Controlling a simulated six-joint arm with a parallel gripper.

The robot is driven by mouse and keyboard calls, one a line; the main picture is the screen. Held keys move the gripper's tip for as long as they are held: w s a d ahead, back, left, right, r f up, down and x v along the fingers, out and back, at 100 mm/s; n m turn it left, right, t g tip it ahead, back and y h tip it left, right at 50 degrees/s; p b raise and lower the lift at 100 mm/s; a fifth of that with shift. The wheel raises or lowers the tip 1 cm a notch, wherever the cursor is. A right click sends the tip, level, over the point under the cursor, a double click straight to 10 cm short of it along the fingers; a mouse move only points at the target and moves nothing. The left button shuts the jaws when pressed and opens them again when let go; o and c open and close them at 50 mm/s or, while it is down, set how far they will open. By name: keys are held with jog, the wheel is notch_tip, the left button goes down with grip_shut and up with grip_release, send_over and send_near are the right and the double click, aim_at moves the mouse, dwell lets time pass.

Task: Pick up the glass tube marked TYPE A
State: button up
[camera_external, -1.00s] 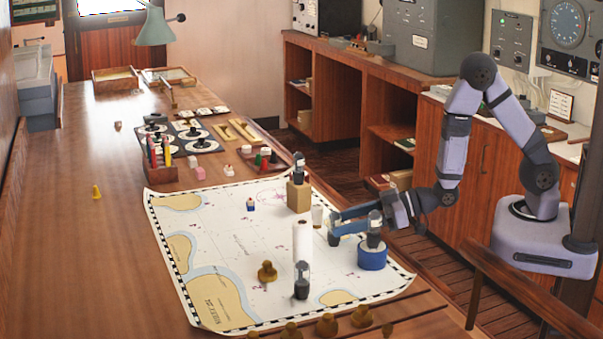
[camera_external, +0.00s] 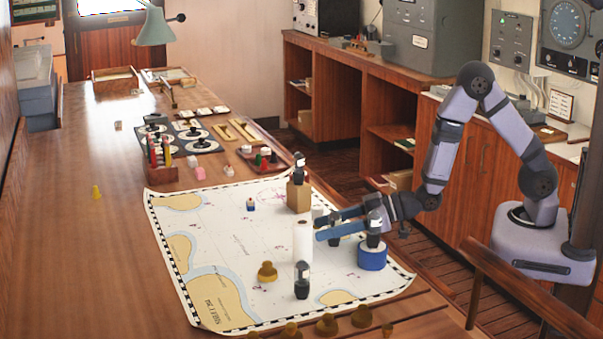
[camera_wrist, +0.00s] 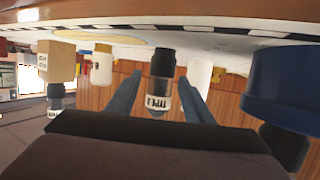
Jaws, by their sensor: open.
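A glass tube (camera_wrist: 161,68) with a dark base stands on the chart. It is upside down in the wrist view, and its white label reads TYPE with a last letter I cannot make out clearly. My gripper (camera_external: 322,225) is open, its blue fingers reaching left on either side of this tube. The fingers (camera_wrist: 159,78) show a gap to the tube on both sides. In the external view the tube (camera_external: 334,241) is mostly hidden by the near finger. Similar tubes stand on a wooden block (camera_external: 298,199), on a blue round base (camera_external: 372,258), and on the chart (camera_external: 302,288).
A white cylinder (camera_external: 302,242) stands close to the left of the fingertips, with a brass piece (camera_external: 267,271) further left. The wooden block (camera_wrist: 57,62) and blue base (camera_wrist: 283,85) flank the gripper. The chart's left part (camera_external: 215,245) is clear.

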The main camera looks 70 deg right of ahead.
jog(key=shift+x, duration=1.2)
jog(key=c, duration=1.1)
jog(key=shift+r, duration=0.1)
jog(key=shift+r+b, duration=0.45)
jog(key=shift+r, duration=4.45)
